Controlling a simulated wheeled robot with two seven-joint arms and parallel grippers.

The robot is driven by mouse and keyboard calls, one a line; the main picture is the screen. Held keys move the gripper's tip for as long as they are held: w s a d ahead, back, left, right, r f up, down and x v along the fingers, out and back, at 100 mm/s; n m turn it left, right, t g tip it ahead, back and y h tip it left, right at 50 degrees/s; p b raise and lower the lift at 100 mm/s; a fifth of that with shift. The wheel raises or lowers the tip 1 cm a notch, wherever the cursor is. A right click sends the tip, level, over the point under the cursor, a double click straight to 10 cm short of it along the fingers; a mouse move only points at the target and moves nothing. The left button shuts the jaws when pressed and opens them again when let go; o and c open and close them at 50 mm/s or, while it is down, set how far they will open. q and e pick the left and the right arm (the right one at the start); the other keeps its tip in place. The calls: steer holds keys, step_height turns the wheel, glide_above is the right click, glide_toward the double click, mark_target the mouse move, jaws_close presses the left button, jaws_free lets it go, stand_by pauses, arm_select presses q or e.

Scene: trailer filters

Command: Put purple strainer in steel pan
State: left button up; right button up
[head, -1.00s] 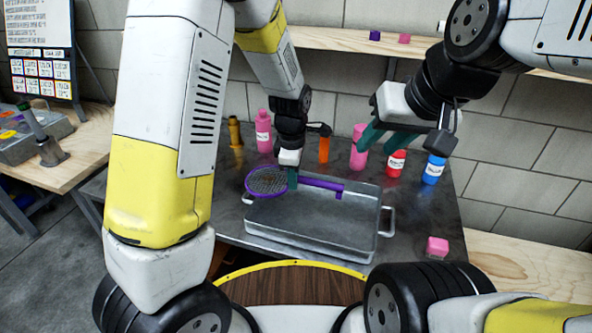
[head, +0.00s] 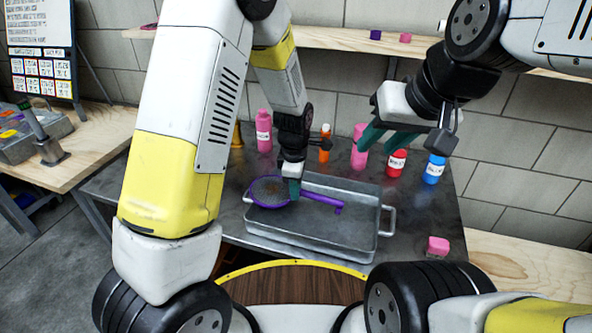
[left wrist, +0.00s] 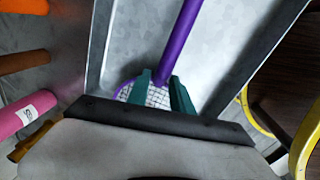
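The purple strainer (head: 322,200) has a round mesh head and a straight handle. It lies tilted inside the steel pan (head: 300,241), head toward the left end, handle pointing right. My left gripper (head: 293,188) reaches down to the strainer where the handle joins the head. In the left wrist view, its teal fingers (left wrist: 162,88) stand close on both sides of the strainer's handle (left wrist: 178,45), with mesh visible between them. The pan's grey floor and walls show there too. My right gripper (head: 388,138) is open and empty, above and behind the pan's right side.
Behind the pan stand a pink bottle (head: 264,131), an orange bottle (head: 325,148), a pink cylinder (head: 359,150), a red bottle (head: 397,161) and a blue bottle (head: 433,169). A pink block (head: 438,246) lies right of the pan. The dark tabletop (head: 415,220) is clear between them.

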arm_select(q)
steer(key=shift+o, duration=0.9)
step_height(320, 180, up, 13)
steer(key=s, duration=0.2)
steer(key=s+a+r+m+t+h, duration=0.2)
steer(key=s+a+r+m+t, duration=0.2)
steer(key=s+a+r+m, duration=1)
steer(key=s+m, duration=0.2)
steer(key=s, duration=0.1)
steer(key=shift+s+r+m+t, duration=0.3)
steer(key=shift+s+r, duration=0.05)
steer(key=shift+r, duration=0.05)
steer(key=shift+a, duration=0.1)
steer(key=shift+c, duration=0.5)
